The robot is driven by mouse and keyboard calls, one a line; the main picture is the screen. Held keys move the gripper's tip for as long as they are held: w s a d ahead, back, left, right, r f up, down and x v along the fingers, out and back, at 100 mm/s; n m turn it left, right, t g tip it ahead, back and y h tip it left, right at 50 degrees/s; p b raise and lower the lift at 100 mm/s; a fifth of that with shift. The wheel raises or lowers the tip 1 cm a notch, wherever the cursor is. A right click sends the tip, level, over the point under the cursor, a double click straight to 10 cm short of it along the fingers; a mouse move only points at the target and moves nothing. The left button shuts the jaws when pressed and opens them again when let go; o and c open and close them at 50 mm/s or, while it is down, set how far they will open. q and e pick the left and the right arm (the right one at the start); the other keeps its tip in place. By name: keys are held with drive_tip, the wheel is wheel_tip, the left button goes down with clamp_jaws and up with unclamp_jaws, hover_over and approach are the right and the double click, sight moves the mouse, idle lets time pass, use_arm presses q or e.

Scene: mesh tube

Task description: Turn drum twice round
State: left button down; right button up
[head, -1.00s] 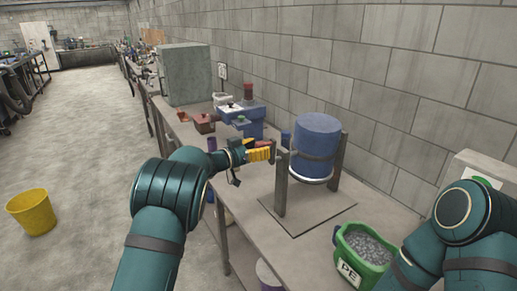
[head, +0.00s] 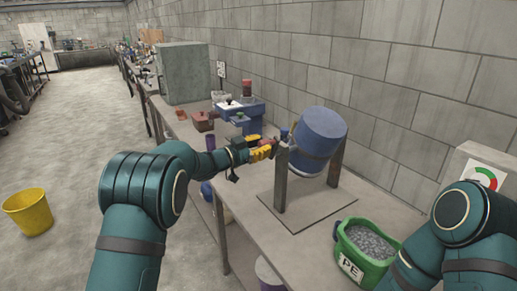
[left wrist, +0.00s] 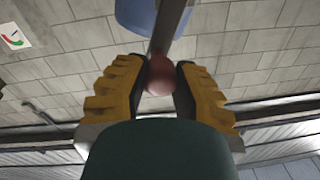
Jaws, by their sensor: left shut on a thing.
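The blue drum (head: 320,140) hangs tilted between two grey uprights of a stand (head: 281,180) on the bench, its top leaning to the right in the head view. Part of the drum also shows at the top of the left wrist view (left wrist: 137,12). My left gripper (head: 266,149), with yellow fingers, is at the left side of the stand. In the left wrist view its fingers (left wrist: 160,82) are on both sides of a reddish round knob (left wrist: 160,75), shut on it. My right gripper is out of view; only my right arm shows at lower right.
A green tub of grey pellets marked PE (head: 366,248) stands at the front right of the bench. A blue vise-like machine (head: 240,110) and a grey cabinet (head: 183,73) stand behind the drum. A yellow bucket (head: 28,211) is on the open floor at left.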

use_arm(q)
drive_tip(key=shift+s+d+f, duration=0.15)
drive_tip(key=shift+f, duration=0.05)
drive_tip(key=c, duration=0.6)
unclamp_jaws()
drive_tip(key=shift+a+r, duration=0.1)
drive_tip(key=shift+a, duration=0.15)
drive_tip(key=v, duration=1.1)
drive_tip(key=shift+s+a, duration=0.1)
drive_tip(key=shift+s, duration=0.2)
